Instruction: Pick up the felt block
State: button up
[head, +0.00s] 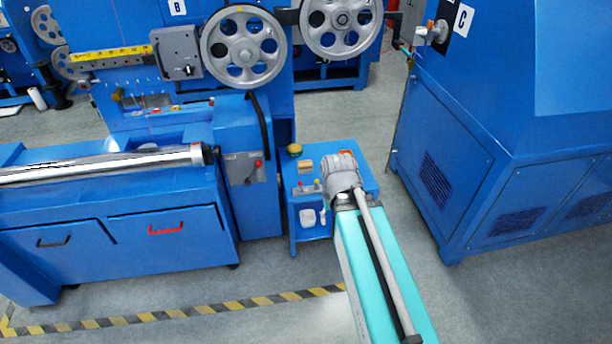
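A small tan block (304,166) lies on top of the small blue stand (326,154) in the middle of the head view. It may be the felt block, but it is too small to be sure of the material. My turquoise arm reaches up from the bottom right, and its grey joint (342,171) covers the right part of the stand top. I cannot make out gripper fingers; they are hidden or outside the view. Whether anything is held does not show.
A yellow-and-dark round item (294,150) and small red-topped items (317,184) share the stand top. A blue machine with grey pulleys (244,47) and a silver roller (104,164) stands left. A large blue cabinet (505,150) stands right.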

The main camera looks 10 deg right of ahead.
aim_at(303, 167)
jog(key=k, duration=0.3)
jog(key=z, duration=0.2)
jog(key=i, duration=1.45)
jog(key=u, duration=0.25)
